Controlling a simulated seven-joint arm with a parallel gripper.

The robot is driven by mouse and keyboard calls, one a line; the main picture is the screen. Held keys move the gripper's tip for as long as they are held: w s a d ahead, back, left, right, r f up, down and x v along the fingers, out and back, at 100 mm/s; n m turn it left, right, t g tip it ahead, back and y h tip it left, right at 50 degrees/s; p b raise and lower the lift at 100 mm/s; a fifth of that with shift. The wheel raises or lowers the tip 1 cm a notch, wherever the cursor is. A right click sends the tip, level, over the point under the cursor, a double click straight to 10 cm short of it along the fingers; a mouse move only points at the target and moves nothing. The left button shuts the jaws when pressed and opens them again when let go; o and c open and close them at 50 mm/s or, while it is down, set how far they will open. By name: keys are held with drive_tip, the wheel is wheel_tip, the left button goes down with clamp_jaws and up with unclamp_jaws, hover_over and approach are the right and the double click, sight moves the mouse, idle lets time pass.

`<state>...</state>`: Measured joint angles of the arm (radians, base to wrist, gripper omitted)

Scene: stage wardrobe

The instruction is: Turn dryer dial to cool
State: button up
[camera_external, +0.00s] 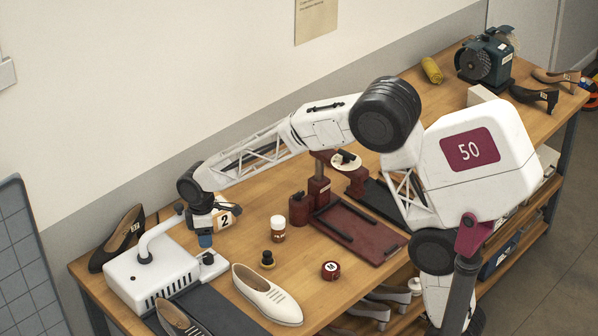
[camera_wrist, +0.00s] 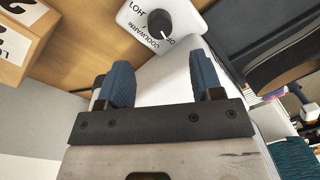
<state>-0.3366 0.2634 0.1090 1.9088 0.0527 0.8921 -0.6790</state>
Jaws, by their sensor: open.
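The white dryer (camera_external: 150,272) stands on the near left end of the bench, with a curved grey pipe on top. Its black dial (camera_external: 208,258) is on a small panel at its right side. In the wrist view the dial (camera_wrist: 159,23) shows beyond the fingertips, with HOT, COOL, WARM and OFF lettering around it. A white mark on the dial points to the lower right of that picture, toward what looks like OFF. My gripper (camera_external: 205,238) is just above the panel, pointing down. In the wrist view its two blue fingers (camera_wrist: 163,75) are apart with nothing between them.
A black shoe (camera_external: 118,238) stands behind the dryer. A cream shoe (camera_external: 267,293) lies to its right and another shoe (camera_external: 176,318) in front. A numbered box (camera_external: 226,214), a small black jar (camera_external: 267,259) and a white-capped jar (camera_external: 278,230) are nearby.

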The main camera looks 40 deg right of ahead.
sight(207, 256)
drive_tip(key=shift+f, duration=0.1)
drive_tip(key=shift+s+a+f, duration=0.1)
drive_tip(key=shift+s+f, duration=0.05)
drive_tip(key=shift+f, duration=3.65)
drive_tip(key=c, duration=0.9)
